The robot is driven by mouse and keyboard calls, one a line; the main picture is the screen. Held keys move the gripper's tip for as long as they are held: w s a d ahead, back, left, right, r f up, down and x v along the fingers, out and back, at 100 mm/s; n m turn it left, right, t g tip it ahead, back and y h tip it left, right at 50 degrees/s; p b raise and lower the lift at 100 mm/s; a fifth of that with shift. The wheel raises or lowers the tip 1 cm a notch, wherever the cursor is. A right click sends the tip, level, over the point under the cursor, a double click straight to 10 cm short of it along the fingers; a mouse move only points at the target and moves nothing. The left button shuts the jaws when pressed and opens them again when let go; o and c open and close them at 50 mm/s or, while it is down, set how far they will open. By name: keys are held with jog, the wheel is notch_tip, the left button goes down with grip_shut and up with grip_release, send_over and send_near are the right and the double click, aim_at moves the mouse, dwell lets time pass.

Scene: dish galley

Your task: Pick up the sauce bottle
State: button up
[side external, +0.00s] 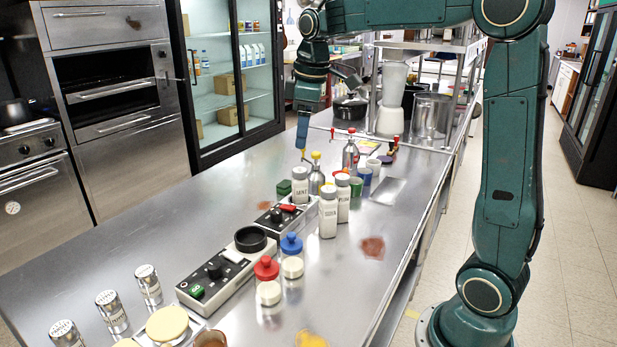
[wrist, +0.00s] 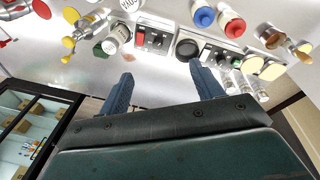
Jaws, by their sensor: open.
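I cannot tell for sure which item is the sauce bottle. A red-capped container (side external: 266,268) and a blue-capped container (side external: 291,244) stand on the steel counter at the near middle; the blue cap (wrist: 205,17) also shows in the wrist view. Two metal bottles stand farther back, one with a yellow top (side external: 316,176), one with a red top (side external: 350,152). White labelled shakers (side external: 328,212) stand beside them. My gripper (side external: 302,147) is above the counter, left of the metal bottles. In the wrist view my gripper (wrist: 161,76) is open, with nothing between its fingers.
Control boxes with knobs (side external: 213,273) lie along the middle of the steel counter (side external: 130,230). Several metal shakers (side external: 110,311) stand at the near left. Cups (side external: 373,167) stand behind the white shakers. The counter's left side is clear.

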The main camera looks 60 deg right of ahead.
jog(key=w+d+f+n+g, duration=0.1)
jog(key=w+d+f+n, duration=0.1)
jog(key=w+d+f, duration=0.3)
jog(key=n+g, duration=0.1)
send_near(298, 169)
jog(key=shift+s+a+f+y, duration=0.15)
jog(key=shift+f+y, duration=0.15)
jog(key=shift+f, duration=0.05)
jog(key=shift+d+f+n, duration=0.3)
jog(key=shift+d+f, duration=0.1)
jog(key=shift+f, duration=0.1)
jog(key=shift+f, duration=4.2)
jog(key=shift+s+a+f, duration=0.1)
jog(key=shift+f, duration=2.55)
